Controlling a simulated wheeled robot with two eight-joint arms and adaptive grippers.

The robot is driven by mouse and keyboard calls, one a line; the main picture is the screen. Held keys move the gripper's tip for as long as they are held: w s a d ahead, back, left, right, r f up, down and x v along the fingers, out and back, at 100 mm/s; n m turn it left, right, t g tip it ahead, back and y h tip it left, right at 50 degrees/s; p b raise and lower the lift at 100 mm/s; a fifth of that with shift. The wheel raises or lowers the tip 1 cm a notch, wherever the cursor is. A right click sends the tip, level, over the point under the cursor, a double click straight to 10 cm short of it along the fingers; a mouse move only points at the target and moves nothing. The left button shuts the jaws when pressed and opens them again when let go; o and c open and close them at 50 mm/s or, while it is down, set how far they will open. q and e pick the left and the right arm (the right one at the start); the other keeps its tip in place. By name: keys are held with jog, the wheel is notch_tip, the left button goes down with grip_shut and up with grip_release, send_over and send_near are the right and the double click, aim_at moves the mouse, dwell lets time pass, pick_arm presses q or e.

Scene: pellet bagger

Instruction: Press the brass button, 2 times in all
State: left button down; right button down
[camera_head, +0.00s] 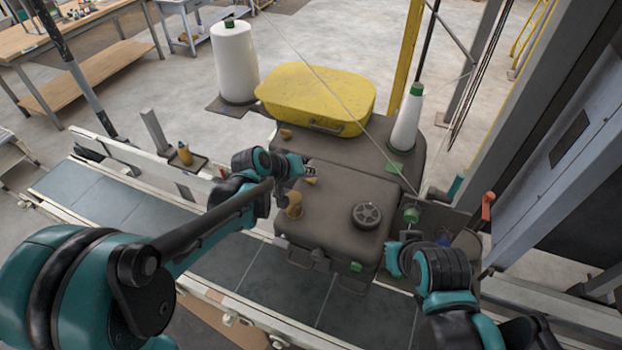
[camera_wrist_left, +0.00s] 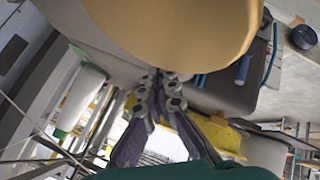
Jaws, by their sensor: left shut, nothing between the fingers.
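The brass button, a tan round-topped knob (camera_head: 293,205), stands on the left part of the dark machine top (camera_head: 340,205). In the left wrist view a large tan round face (camera_wrist_left: 175,25) fills the top, close to the camera. A smaller tan piece (camera_head: 311,181) shows just by my left fingertips. My left gripper (camera_head: 311,170) is shut and empty, beyond the large knob; its fingers also show in the left wrist view (camera_wrist_left: 158,80). Whether they touch anything I cannot tell. My right gripper (camera_head: 402,245) is at the machine's right side, its fingers unclear.
A black handwheel (camera_head: 366,215) sits right of the knob. A yellow tub (camera_head: 315,95) stands behind, with a white roll (camera_head: 234,62) at left and a white thread cone (camera_head: 406,120) at right. A thread runs diagonally across. The conveyor (camera_head: 250,275) in front is clear.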

aim_at(309, 180)
pick_arm(q)
jog(key=shift+f, duration=0.25)
jog(key=shift+r, duration=0.15)
jog(key=shift+r+p, duration=0.5)
jog(key=shift+r, duration=0.35)
notch_tip(309, 180, up, 6)
jog(key=p, duration=0.4)
dwell(0.4)
dwell(2.9)
